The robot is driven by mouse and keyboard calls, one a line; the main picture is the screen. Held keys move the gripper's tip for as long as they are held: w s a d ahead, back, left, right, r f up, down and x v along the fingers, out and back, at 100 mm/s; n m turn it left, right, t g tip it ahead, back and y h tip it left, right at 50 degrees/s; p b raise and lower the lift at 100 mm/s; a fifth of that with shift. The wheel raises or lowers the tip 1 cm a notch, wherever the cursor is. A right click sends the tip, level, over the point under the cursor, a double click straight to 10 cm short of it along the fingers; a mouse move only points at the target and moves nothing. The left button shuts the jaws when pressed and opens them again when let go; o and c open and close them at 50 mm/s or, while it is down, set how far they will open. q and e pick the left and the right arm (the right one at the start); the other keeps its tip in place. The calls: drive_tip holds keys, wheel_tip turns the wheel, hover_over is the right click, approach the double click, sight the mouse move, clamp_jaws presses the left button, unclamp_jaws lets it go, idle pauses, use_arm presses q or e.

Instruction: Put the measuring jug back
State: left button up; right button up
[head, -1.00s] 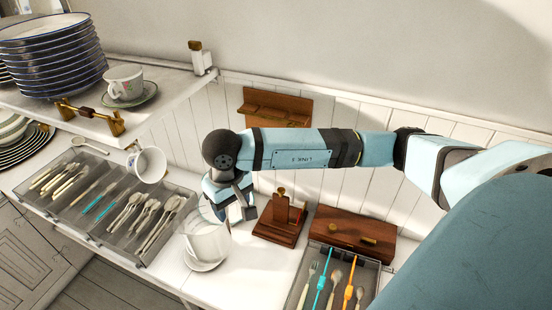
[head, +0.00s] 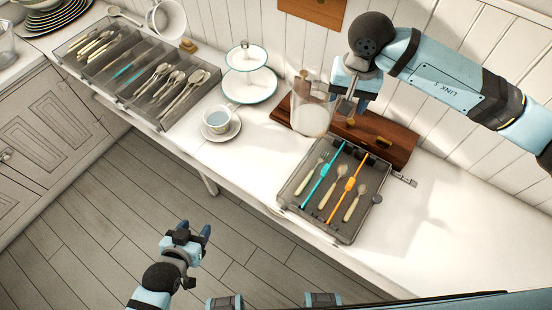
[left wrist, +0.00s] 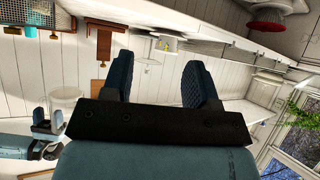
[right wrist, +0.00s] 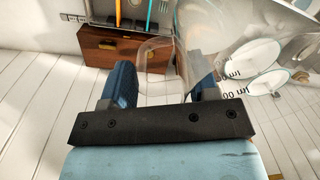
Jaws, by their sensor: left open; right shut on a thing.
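The clear glass measuring jug (head: 312,112) is in my right gripper (head: 346,100), in front of the wooden box on the counter. The head view does not clearly show whether its base touches anything. In the right wrist view the transparent jug (right wrist: 228,40), with printed marks, sits between the fingers of my right gripper (right wrist: 162,88). My left gripper (head: 190,234) is open and empty, low over the floor in front of the counter. Its two fingers (left wrist: 140,80) stand apart in the left wrist view, where the jug (left wrist: 66,97) also shows at the left.
A grey cutlery tray (head: 290,205) is right of the jug, before a dark wooden box (head: 390,145). A cup (head: 218,118) on a saucer and a tiered stand (head: 262,86) are at its left. A longer cutlery tray (head: 118,80) lies farther left. The counter's right end is clear.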

sight(294, 101)
drive_tip(key=w+a+f+m+b, duration=0.1)
drive_tip(key=a+b, duration=0.1)
drive_tip(key=a, duration=0.1)
drive_tip(key=w+a+f+m+b, duration=0.1)
drive_tip(key=a+b, duration=0.1)
drive_tip(key=a, duration=0.2)
drive_tip(key=w+a+f+m+b, duration=0.1)
drive_tip(key=a+m+b, duration=0.1)
drive_tip(key=a, duration=0.2)
drive_tip(key=shift+w+f, duration=0.15)
drive_tip(key=shift+w, duration=0.05)
drive_tip(key=shift+a+f+p, duration=0.15)
drive_tip(key=shift+f+p, duration=0.35)
drive_tip(key=shift+f, duration=4.45)
drive_tip(key=shift+a+f+p, duration=0.1)
drive_tip(key=shift+f+p, duration=0.35)
drive_tip(key=shift+f, duration=4.5)
drive_tip(key=shift+f, duration=0.2)
drive_tip(key=o, duration=1.4)
drive_tip(key=shift+r, duration=0.1)
